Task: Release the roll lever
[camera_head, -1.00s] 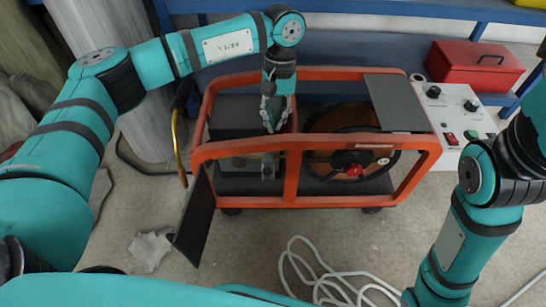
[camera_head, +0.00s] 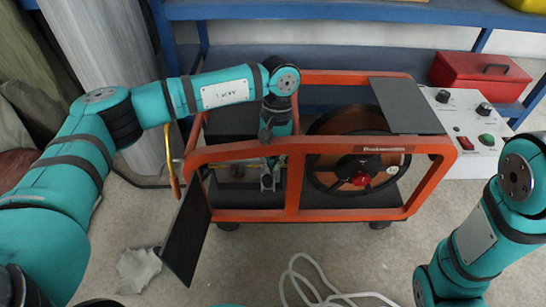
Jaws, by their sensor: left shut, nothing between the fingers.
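The orange-framed machine (camera_head: 430,188) stands on the floor ahead. A yellow rod (camera_head: 172,160) stands at its left end; I cannot tell whether it is the roll lever. My left gripper (camera_head: 269,182) points down at the machine's left bay, behind the front rail, near small grey metal parts (camera_head: 237,168). It is shut and holds nothing. The arm and rail partly hide this bay, and I cannot tell whether the gripper touches anything. My right arm shows at the right, but its gripper is out of view.
A dark flap (camera_head: 186,232) hangs open at the front left. A white control box (camera_head: 470,140) and red toolbox (camera_head: 480,78) stand at the right. White cable (camera_head: 300,275) lies on the floor.

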